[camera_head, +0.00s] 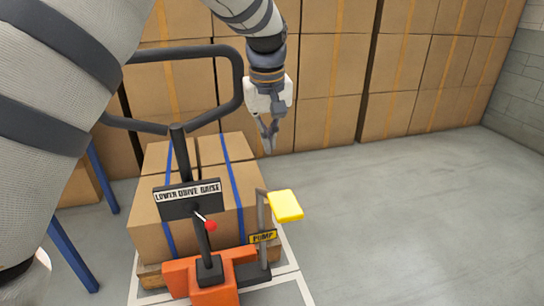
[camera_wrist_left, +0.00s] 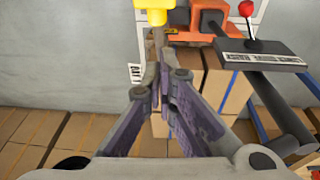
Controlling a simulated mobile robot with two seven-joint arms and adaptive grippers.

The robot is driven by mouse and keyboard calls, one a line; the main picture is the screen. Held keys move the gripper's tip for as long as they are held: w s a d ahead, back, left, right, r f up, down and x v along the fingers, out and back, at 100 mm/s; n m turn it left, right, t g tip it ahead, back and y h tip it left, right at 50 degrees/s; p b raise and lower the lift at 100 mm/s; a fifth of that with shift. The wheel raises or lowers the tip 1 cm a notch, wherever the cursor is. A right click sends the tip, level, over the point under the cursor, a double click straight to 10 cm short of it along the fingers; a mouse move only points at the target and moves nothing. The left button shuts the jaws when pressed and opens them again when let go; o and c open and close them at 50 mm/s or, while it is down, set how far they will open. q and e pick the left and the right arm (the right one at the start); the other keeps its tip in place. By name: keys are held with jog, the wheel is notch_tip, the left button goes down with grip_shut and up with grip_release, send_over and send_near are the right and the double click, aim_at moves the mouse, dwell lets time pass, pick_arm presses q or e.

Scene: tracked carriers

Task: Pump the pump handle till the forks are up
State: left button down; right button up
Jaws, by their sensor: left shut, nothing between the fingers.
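The yellow pump handle pad (camera_head: 285,205) tops a grey post beside a yellow PUMP label (camera_head: 263,237), right of the orange pallet truck base (camera_head: 215,285). The pad also shows at the top of the left wrist view (camera_wrist_left: 153,14). My left gripper (camera_head: 269,148) is shut and empty, above and beyond the pad, apart from it in the head view. Its closed fingers (camera_wrist_left: 161,70) point toward the pad in the wrist view. The forks are hidden under the load, so their height cannot be told. My right gripper is not in view.
A red-knobbed lever (camera_head: 211,226) sits at the LOWER DRIVE RAISE plate (camera_head: 188,199). The black tiller loop (camera_head: 238,80) rises left of my gripper. Strapped cartons (camera_head: 245,190) stand behind the truck, with stacked boxes (camera_head: 330,120) along the wall. The floor at right is clear.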

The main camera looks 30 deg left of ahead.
aim_at(270, 200)
pick_arm(q)
jog(key=f, duration=0.2)
jog(key=w+f, duration=0.1)
jog(key=f, duration=0.5)
jog(key=shift+w+a+b, duration=0.15)
jog(key=shift+a+b, duration=0.15)
jog(key=shift+a, duration=0.05)
jog(key=shift+d+f, duration=0.3)
jog(key=shift+f, duration=0.7)
jog(key=shift+d+f, duration=0.3)
jog(key=shift+f, duration=0.65)
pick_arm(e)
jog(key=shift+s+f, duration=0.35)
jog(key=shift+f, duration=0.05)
